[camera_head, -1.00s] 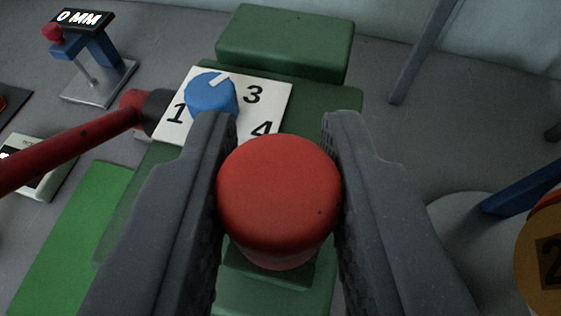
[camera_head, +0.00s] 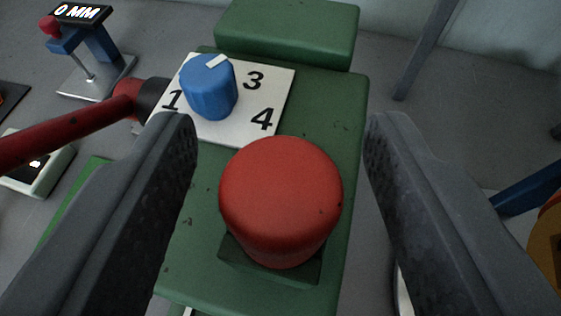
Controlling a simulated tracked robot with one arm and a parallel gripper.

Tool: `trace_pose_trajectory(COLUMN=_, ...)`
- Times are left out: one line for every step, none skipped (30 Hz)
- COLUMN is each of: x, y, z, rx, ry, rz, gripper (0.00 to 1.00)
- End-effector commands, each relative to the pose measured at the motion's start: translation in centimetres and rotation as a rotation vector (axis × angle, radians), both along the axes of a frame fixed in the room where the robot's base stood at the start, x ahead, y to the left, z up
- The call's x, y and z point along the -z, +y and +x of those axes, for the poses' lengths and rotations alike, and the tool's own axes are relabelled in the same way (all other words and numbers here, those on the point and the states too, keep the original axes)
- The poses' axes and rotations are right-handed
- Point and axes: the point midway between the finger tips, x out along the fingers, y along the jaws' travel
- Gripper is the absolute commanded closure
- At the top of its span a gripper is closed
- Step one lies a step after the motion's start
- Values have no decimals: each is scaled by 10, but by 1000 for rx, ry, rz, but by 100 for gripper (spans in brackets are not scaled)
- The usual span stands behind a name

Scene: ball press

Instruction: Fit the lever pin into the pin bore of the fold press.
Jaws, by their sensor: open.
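The fold press is a green body (camera_head: 335,115) running down the middle of the view. A red rod (camera_head: 60,135), which looks like the lever, comes in from the left edge. Its thicker red end and black collar (camera_head: 152,94) meet the press's left side beside the white dial plate. I cannot tell the pin or its bore there. A large red round knob (camera_head: 280,195) stands on a green block on the press. My gripper (camera_head: 282,122) is open, with one finger on each side of the red knob and a clear gap to both.
A blue dial (camera_head: 209,88) sits on the numbered white plate (camera_head: 240,130). A gauge stand (camera_head: 96,75) reading 0 MM is at the upper left. A pale device (camera_head: 38,172) lies under the rod. A blue bar (camera_head: 525,190) and a yellow-brown disc (camera_head: 546,240) are at the right.

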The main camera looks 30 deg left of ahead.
Motion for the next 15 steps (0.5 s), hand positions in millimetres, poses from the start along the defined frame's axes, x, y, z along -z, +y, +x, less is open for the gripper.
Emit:
trace_pose_trajectory(x=-1, y=-1, z=-1, rx=0, ry=0, rz=0, gripper=51)
trace_pose_trajectory(x=-1, y=-2, z=-3, rx=1, ry=0, rz=0, gripper=51)
trace_pose_trajectory(x=-2, y=-3, z=-5, rx=1, ry=0, rz=0, gripper=51)
trace_pose_trajectory(x=-3, y=-4, z=-7, rx=1, ry=0, rz=0, gripper=51)
trace_pose_trajectory(x=-4, y=-6, z=-9, rx=1, ry=0, rz=0, gripper=51)
trace_pose_trajectory(x=-6, y=-8, z=-12, rx=1, ry=-1, rz=0, gripper=51)
trace_pose_trajectory(x=-8, y=-9, z=-15, rx=1, ry=-2, rz=1, gripper=51)
trace_pose_trajectory(x=-9, y=-11, z=-18, rx=1, ry=-3, rz=1, gripper=51)
trace_pose_trajectory(x=-12, y=-14, z=-22, rx=1, ry=-3, rz=2, gripper=51)
trace_pose_trajectory(x=-13, y=-16, z=-25, rx=2, ry=-3, rz=2, gripper=51)
trace_pose_trajectory(x=-15, y=-18, z=-29, rx=2, ry=-3, rz=2, gripper=51)
trace_pose_trajectory(x=-16, y=-21, z=-33, rx=3, ry=0, rz=1, gripper=51)
trace_pose_trajectory(x=-17, y=-22, z=-36, rx=2, ry=0, rz=2, gripper=51)
trace_pose_trajectory(x=-19, y=-24, z=-39, rx=2, ry=-1, rz=2, gripper=51)
trace_pose_trajectory(x=-21, y=-26, z=-43, rx=2, ry=-2, rz=3, gripper=51)
